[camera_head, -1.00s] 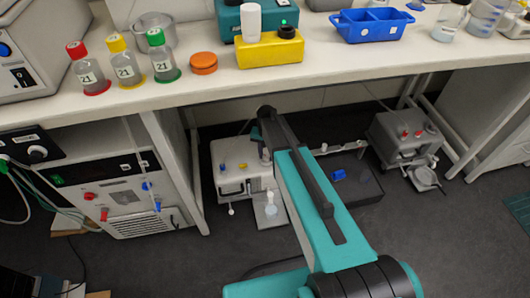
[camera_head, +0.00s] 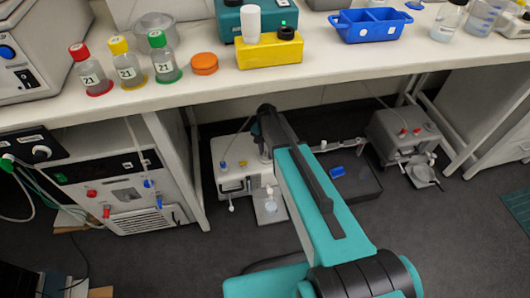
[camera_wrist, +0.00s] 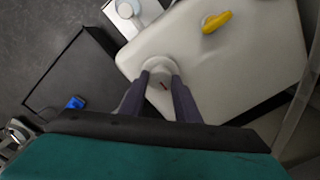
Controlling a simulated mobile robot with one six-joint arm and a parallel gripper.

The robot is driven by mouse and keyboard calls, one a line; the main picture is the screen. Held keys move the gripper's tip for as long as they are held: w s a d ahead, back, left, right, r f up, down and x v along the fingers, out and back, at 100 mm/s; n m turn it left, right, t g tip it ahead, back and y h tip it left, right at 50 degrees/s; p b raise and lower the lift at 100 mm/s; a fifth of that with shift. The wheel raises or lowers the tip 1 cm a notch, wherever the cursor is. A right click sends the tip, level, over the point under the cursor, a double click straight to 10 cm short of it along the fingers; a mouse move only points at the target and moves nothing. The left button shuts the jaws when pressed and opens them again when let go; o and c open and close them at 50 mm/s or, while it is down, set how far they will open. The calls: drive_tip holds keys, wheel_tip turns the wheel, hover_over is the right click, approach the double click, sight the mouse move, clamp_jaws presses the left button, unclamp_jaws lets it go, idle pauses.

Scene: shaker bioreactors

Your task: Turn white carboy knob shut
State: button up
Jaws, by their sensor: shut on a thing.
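The white carboy (camera_head: 236,184) is a white box-shaped body on the floor under the bench. It fills the upper right of the wrist view (camera_wrist: 235,60). A round white knob (camera_wrist: 160,64) with a small red mark sits near its edge. My gripper (camera_wrist: 158,84) is at this knob, with its two dark fingers shut on its sides. A yellow knob (camera_wrist: 217,21) stands apart on the same top face. In the head view my arm partly hides the gripper and the right part of the carboy, and the white knob cannot be made out.
A black box (camera_head: 350,187) with a blue part (camera_head: 337,171) lies right of the carboy. A grey pump-like unit (camera_head: 400,135) is further right. The bench edge (camera_head: 300,82) runs above my arm. Floor in front is clear.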

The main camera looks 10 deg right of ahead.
sight(266, 154)
drive_tip(key=o, duration=1)
drive_tip(key=shift+s, duration=0.1)
drive_tip(key=shift+o, duration=0.2)
wheel_tip(266, 154, up, 14)
drive_tip(key=p, duration=0.1)
drive_tip(key=shift+f, duration=0.2)
